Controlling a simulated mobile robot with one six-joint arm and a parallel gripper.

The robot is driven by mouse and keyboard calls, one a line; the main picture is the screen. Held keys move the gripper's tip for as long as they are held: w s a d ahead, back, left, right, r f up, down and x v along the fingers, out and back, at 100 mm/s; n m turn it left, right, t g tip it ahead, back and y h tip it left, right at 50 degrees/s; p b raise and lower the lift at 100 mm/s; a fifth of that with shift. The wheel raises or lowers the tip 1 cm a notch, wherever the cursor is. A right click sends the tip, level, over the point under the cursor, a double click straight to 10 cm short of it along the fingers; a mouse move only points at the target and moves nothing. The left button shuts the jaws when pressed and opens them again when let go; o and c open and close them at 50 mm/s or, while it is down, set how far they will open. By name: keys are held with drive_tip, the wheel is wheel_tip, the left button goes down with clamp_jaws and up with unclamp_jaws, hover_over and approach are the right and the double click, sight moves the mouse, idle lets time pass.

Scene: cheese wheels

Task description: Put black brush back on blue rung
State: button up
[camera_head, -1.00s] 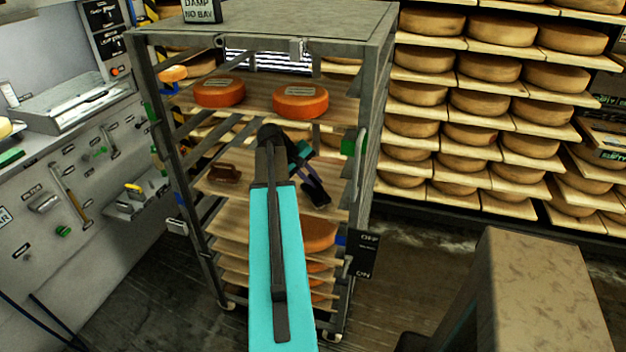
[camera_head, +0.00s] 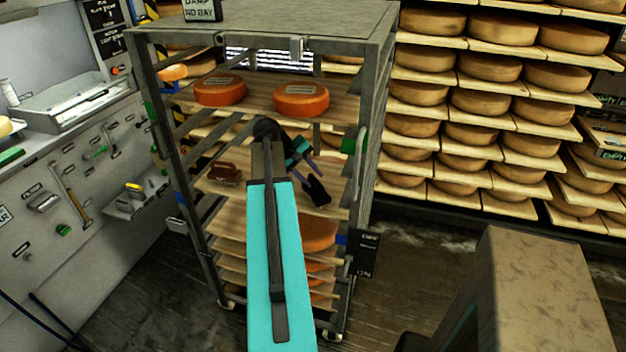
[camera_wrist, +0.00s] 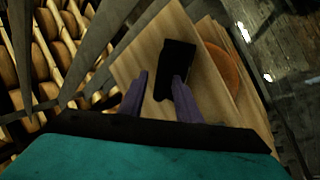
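The black brush (camera_wrist: 175,62) shows over a wooden shelf board in the wrist view, and in the head view (camera_head: 316,192) inside the rack's right half. My gripper (camera_wrist: 158,93) has its two purple fingers apart. The brush's near end shows between them, close to the right finger; I cannot tell whether they touch. In the head view my gripper (camera_head: 312,173) is open just above the brush. A blue marker (camera_head: 341,238) sits on the rack's right side, lower than the brush. I cannot tell whether the brush rests on the board.
The metal rack (camera_head: 270,30) surrounds my gripper with posts and boards. Two orange cheese wheels (camera_head: 220,92) (camera_head: 301,100) sit on the board above. A brown object (camera_head: 224,174) lies to the left. A dark sign (camera_head: 364,254) hangs at the right post.

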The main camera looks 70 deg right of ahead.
drive_tip(key=shift+b+v, duration=0.5)
drive_tip(key=shift+v, duration=2.4)
drive_tip(key=w+a+f+n+t+y, duration=0.1)
drive_tip(key=w+a+f+n, duration=0.2)
drive_tip(key=w+a+f, duration=1.15)
drive_tip(key=w+a+f+n+y, duration=0.2)
drive_tip(key=w+a+f, duration=0.1)
drive_tip(key=a+f, duration=1.35)
drive_tip(key=s+a+f+n+y, duration=0.1)
drive_tip(key=s+a+f, duration=0.1)
drive_tip(key=a+f, duration=0.5)
drive_tip(key=s+a+f+n, duration=0.15)
drive_tip(key=a+f, duration=0.25)
drive_tip(key=a, duration=0.7)
drive_tip(key=s+a+f+g, duration=0.1)
drive_tip(key=s+a+f, duration=0.3)
drive_tip(key=s+a, duration=0.2)
drive_tip(key=s+a+f+g+y, duration=0.1)
drive_tip(key=s+a+f, duration=0.2)
drive_tip(key=s+a, duration=0.4)
drive_tip(key=shift+s+a+f+n, duration=0.35)
drive_tip(key=shift+a+n, duration=0.1)
drive_tip(key=shift+a, duration=0.6)
drive_tip(key=shift+d, duration=0.1)
